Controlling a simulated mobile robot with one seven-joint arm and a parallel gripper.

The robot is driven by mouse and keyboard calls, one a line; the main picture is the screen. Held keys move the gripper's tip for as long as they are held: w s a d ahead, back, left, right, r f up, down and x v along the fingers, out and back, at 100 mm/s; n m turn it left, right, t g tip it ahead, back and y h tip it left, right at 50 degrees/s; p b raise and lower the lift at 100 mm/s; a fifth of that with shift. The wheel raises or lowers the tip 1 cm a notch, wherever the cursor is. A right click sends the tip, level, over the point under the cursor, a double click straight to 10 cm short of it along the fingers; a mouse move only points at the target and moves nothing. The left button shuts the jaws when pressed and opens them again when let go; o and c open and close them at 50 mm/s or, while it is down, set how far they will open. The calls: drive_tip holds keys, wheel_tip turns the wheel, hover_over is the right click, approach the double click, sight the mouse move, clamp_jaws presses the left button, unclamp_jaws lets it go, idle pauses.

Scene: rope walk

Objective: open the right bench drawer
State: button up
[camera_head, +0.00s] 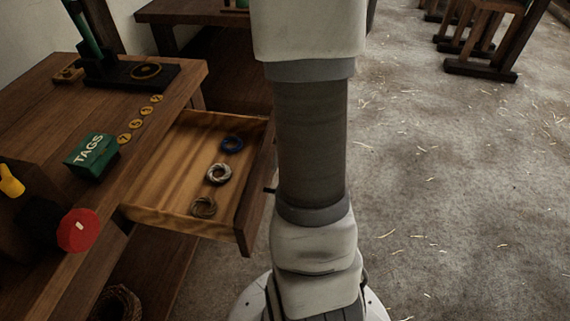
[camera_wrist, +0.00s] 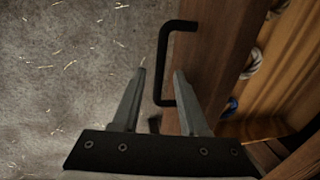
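The bench drawer (camera_head: 180,165) is pulled well out from the wooden bench (camera_head: 140,95), its inside visible. In it lie a blue coil (camera_head: 232,143), a pale grey coil (camera_head: 219,174) and a brown coil (camera_head: 204,207). In the wrist view, the drawer front (camera_wrist: 221,60) carries a black bar handle (camera_wrist: 161,62). My gripper (camera_wrist: 160,73) is open, its fingertips on either side of the handle bar in the picture. A gap shows between the fingers and the bar; I cannot tell how deep the bar sits. In the head view my arm hides the gripper and most of the handle.
A green TAGS box (camera_head: 91,156), several yellow numbered discs (camera_head: 135,124) and a red round knob (camera_head: 77,231) are on the bench. A rope coil (camera_head: 118,303) lies below. The straw-strewn floor (camera_head: 440,200) on the right is clear; wooden stands (camera_head: 483,45) are far back.

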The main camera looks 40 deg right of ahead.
wheel_tip(320, 180, up, 17)
drive_tip(key=s+d+p, duration=0.2)
drive_tip(key=p, duration=0.4)
drive_tip(key=shift+s, duration=0.3)
drive_tip(key=w+a+r+n+t+h+p, duration=0.1)
drive_tip(key=w+a+r+n+p, duration=0.35)
drive_tip(key=a+r, duration=0.6)
drive_tip(key=s+a+r+n+t+p, duration=0.2)
drive_tip(key=s+a+r+n+p, duration=0.4)
drive_tip(key=a+r, duration=0.5)
drive_tip(key=shift+s+a+r+t+p, duration=0.4)
drive_tip(key=shift+s+a+p, duration=0.25)
drive_tip(key=shift+a, duration=0.3)
